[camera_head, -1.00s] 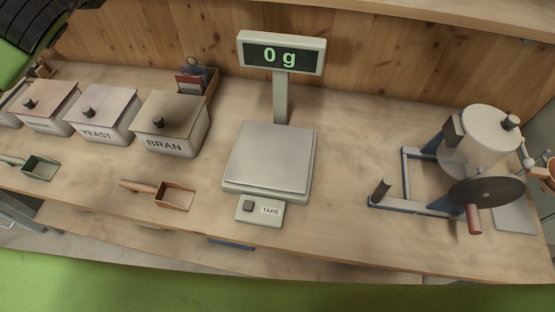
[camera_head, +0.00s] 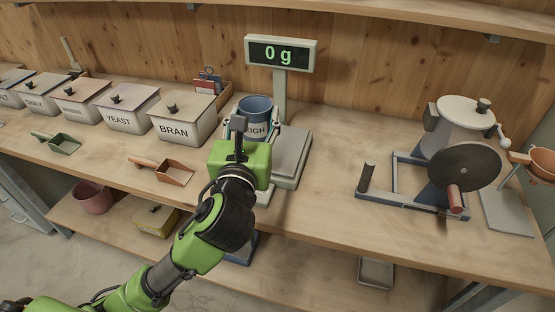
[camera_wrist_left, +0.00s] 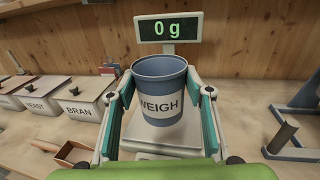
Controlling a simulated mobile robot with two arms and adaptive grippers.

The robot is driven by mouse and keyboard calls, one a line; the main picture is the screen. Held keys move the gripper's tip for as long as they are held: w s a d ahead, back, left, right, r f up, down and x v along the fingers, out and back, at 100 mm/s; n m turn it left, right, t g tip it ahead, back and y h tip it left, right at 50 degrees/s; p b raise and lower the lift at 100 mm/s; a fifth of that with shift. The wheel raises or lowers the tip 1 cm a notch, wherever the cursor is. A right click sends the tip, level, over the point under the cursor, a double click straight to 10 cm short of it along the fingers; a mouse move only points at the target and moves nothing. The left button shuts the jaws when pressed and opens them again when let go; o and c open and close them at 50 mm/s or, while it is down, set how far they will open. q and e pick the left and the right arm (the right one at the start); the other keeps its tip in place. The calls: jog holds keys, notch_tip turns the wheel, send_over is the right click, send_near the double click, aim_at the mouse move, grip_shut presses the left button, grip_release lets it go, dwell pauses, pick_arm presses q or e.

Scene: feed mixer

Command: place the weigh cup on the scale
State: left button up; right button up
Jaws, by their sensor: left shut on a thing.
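The blue weigh cup (camera_head: 256,112), with a white WEIGH label, is upright in my left gripper (camera_head: 257,130). The fingers are shut on its two sides, as the left wrist view shows the cup (camera_wrist_left: 158,92) between them (camera_wrist_left: 158,105). The cup is over the left part of the scale (camera_head: 290,158) in the head view; I cannot tell whether it touches the plate. My arm and gripper hide part of the plate and the tare button. The scale display (camera_head: 280,54) reads 0 g. My right gripper is not in view.
Lidded bins stand at left, with the BRAN bin (camera_head: 184,115) nearest the scale. An orange scoop (camera_head: 170,172) lies in front of it. A hand-cranked mixer (camera_head: 455,150) stands at right. The counter between scale and mixer is clear.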

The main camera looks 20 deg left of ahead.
pick_arm(q)
jog(key=shift+d+f, duration=0.1)
jog(key=shift+f, duration=0.3)
jog(key=shift+o, duration=0.2)
jog(key=w+a+f, duration=0.1)
jog(key=w+f, duration=0.2)
jog(key=w, duration=0.4)
jog(key=shift+w+a+f, duration=0.15)
jog(key=shift+w+f, duration=0.1)
jog(key=shift+w, duration=0.1)
jog(key=w+f+b, duration=0.1)
jog(key=w+f, duration=0.4)
jog(key=shift+a, duration=0.3)
jog(key=shift+w+f, duration=0.4)
jog(key=shift+f, duration=0.2)
jog(key=shift+c, duration=0.2)
jog(key=shift+o, duration=0.2)
jog(key=shift+w+f+b, duration=0.1)
jog(key=shift+f+b, duration=0.25)
jog(key=shift+f, duration=1.25)
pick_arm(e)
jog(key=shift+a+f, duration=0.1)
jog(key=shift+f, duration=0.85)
pick_arm(q)
jog(key=shift+a+f, duration=0.1)
jog(key=shift+c, duration=0.2)
jog(key=shift+f, duration=0.1)
jog(key=o, duration=0.9)
